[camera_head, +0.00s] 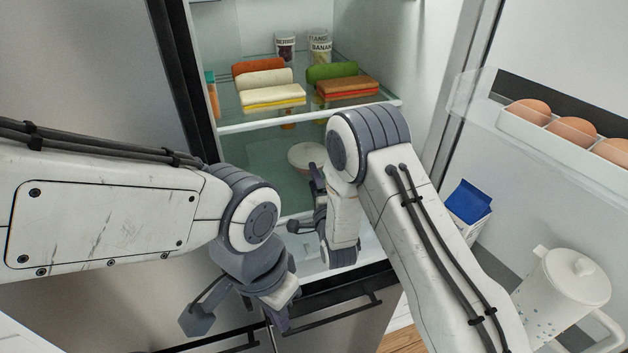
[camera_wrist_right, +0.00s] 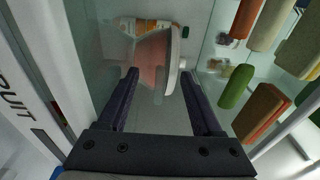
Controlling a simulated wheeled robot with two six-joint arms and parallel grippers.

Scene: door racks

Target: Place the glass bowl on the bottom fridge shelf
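A pale round bowl (camera_head: 305,155), apparently the glass bowl, is inside the fridge, below the upper glass shelf, over the bottom shelf (camera_head: 285,195). My right arm partly covers it in the head view. In the right wrist view the bowl (camera_wrist_right: 155,62) is tilted in the picture, just ahead of and partly between my right fingertips. My right gripper (camera_head: 303,204) reaches into the fridge with its fingers spread; I cannot tell whether either finger touches the bowl. My left gripper (camera_head: 238,316) is spread and empty, low in front of the fridge.
The upper glass shelf (camera_head: 300,117) holds several sandwich-like and roll-shaped foods (camera_head: 272,97) and jars (camera_head: 320,50). The open fridge door on the right holds eggs (camera_head: 570,130), a blue-topped carton (camera_head: 470,200) and a white pitcher (camera_head: 565,290). A carton with orange markings (camera_wrist_right: 150,25) lies beyond the bowl.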

